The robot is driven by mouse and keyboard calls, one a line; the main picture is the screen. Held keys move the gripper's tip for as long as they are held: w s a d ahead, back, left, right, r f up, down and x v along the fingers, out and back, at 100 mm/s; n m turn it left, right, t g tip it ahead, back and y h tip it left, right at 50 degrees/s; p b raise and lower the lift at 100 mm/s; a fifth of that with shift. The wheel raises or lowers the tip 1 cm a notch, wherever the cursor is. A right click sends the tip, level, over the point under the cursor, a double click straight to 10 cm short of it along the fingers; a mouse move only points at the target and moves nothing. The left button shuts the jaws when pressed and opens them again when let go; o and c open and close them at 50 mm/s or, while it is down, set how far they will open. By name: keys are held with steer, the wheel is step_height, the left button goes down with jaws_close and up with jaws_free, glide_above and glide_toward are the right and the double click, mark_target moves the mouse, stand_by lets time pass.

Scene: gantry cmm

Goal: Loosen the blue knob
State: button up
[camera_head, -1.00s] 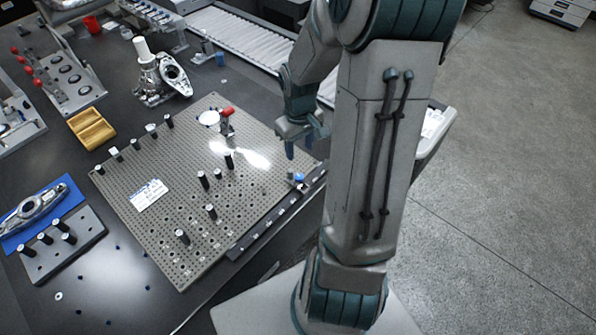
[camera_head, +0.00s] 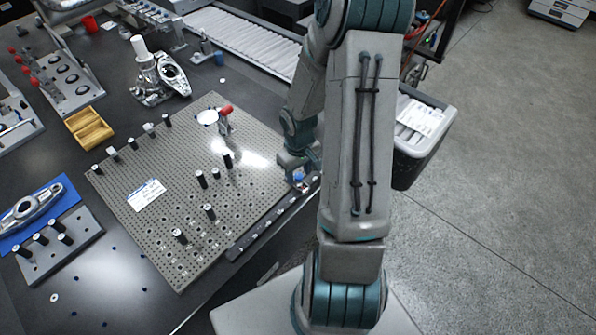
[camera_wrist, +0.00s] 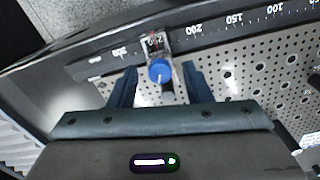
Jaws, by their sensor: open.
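The blue knob (camera_wrist: 161,71) sits on a small metal slider block (camera_wrist: 155,44) at the scaled edge rail of the perforated plate. In the wrist view it lies between the tips of my gripper (camera_wrist: 160,84), which is open with one finger on each side. A gap shows between the knob and each finger, so I see no grip on it. In the head view my gripper (camera_head: 299,172) is down at the plate's right edge, over the blue knob (camera_head: 299,177), which is partly hidden.
The perforated plate (camera_head: 160,225) carries several black pins and a red-tipped clamp (camera_head: 225,112). The scaled rail (camera_head: 255,235) runs along its front right edge.

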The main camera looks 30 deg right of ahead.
mark_target(299, 176)
jaws_close()
steer(key=shift+n+p, duration=0.3)
steer(key=shift+n, duration=0.5)
jaws_free()
steer(key=shift+r, duration=0.1)
step_height(299, 176, up, 14)
steer(key=p, duration=0.1)
steer(key=shift+p, duration=0.3)
